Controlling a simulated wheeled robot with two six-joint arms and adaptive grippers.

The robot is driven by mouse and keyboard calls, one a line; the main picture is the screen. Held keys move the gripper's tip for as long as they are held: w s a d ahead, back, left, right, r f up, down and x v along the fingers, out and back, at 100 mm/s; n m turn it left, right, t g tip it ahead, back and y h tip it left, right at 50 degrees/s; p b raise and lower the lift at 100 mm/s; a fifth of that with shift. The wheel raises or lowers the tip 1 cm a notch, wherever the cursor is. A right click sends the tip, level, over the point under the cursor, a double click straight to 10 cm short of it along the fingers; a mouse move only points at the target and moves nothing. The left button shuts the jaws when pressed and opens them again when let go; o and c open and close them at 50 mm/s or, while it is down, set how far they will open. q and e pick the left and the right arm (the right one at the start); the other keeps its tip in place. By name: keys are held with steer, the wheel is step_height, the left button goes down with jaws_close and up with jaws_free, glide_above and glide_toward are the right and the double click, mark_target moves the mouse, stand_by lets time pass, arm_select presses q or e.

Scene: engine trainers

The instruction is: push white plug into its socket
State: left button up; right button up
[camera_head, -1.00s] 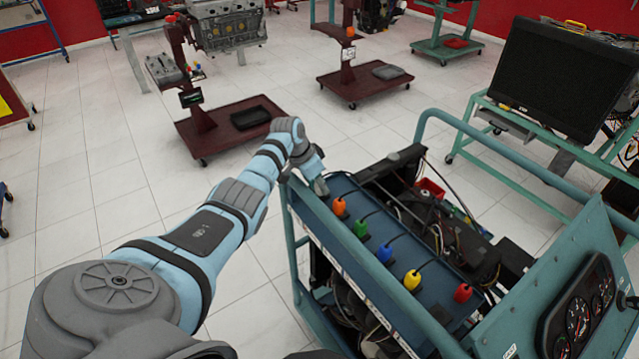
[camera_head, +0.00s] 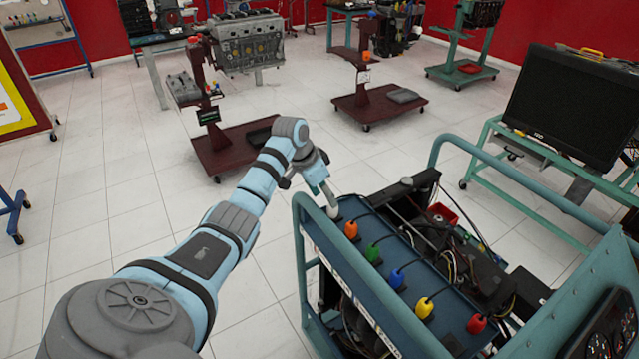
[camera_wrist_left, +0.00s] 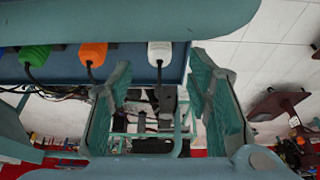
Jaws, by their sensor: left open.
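The white plug (camera_head: 333,212) is at the far end of a row of coloured plugs on the blue panel (camera_head: 378,268) of the engine trainer. In the left wrist view the white plug (camera_wrist_left: 159,52) shows with a dark lead, ahead of the gap between my fingers. My left gripper (camera_head: 325,190) is just above and beside it, open; its two spread fingers also show in the wrist view (camera_wrist_left: 161,72). I cannot tell whether the fingers touch the plug. The socket is hidden. My right gripper is not in view.
An orange plug (camera_head: 351,229) is nearest to the white one, followed by green (camera_head: 373,253), blue (camera_head: 396,278), yellow (camera_head: 424,307) and red (camera_head: 477,323) plugs. A teal rail (camera_head: 510,185) and exposed wiring lie beyond the panel. Open floor lies left of the trainer.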

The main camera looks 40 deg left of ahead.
arm_select(q)
steer(key=v, duration=0.5)
steer(key=shift+r, duration=0.1)
stand_by(0.4)
